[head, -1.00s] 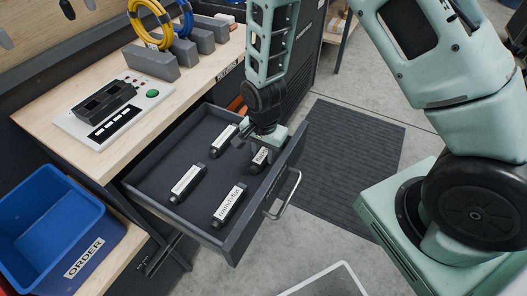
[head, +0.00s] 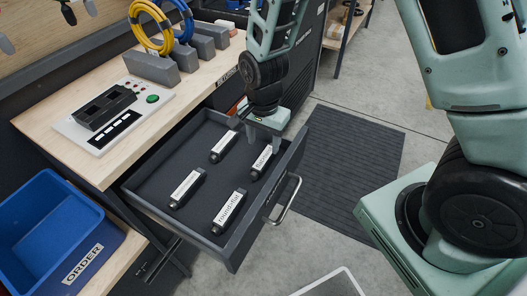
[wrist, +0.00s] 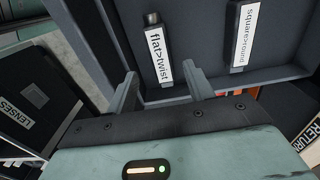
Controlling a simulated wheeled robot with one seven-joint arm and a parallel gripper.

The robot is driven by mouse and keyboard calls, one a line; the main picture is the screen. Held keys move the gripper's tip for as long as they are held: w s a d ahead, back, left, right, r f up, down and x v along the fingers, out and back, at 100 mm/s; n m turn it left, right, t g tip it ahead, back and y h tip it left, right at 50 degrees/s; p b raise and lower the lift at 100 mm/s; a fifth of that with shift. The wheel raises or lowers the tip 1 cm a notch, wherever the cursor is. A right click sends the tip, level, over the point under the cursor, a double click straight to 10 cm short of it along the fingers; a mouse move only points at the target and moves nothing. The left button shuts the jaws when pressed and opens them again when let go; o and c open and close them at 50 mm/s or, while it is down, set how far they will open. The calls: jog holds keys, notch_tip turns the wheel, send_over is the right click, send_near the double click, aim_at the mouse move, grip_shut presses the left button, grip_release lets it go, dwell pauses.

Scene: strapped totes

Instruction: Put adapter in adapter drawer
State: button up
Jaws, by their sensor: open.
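The dark grey drawer (head: 150,183) stands pulled out below the workbench. Several black adapters with white labels lie in it. The adapter nearest my gripper (head: 262,162) lies by the drawer's right side; in the wrist view the adapter labelled "flat>twist" (wrist: 160,58) lies ahead, between the lines of my fingers. A "square>round" adapter (wrist: 241,36) lies to its right there. In the head view, other adapters lie at the back (head: 223,146), left (head: 187,188) and front (head: 230,211). My gripper (head: 264,138) is open and empty, just above the nearest adapter; its fingers (wrist: 163,88) show apart.
A blue ORDER tote (head: 50,200) stands at lower left. A white panel (head: 78,132) with a black block and green button is on the bench, beside grey blocks holding yellow and blue cable coils. The drawer handle (head: 284,205) sticks out in front.

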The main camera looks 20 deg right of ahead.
aim_at(263, 159)
jog(key=s+a+r+n, duration=0.3)
jog(key=s+r+n, duration=0.5)
jog(key=s+n, duration=0.1)
jog(key=s+a+r+n, duration=0.3)
jog(key=s+r+n, duration=0.5)
jog(key=s+n, duration=0.1)
jog(key=shift+s+a+r+y, duration=0.25)
jog(key=shift+s+a+y, duration=0.05)
jog(key=shift+s, duration=0.45)
jog(key=shift+c, duration=0.2)
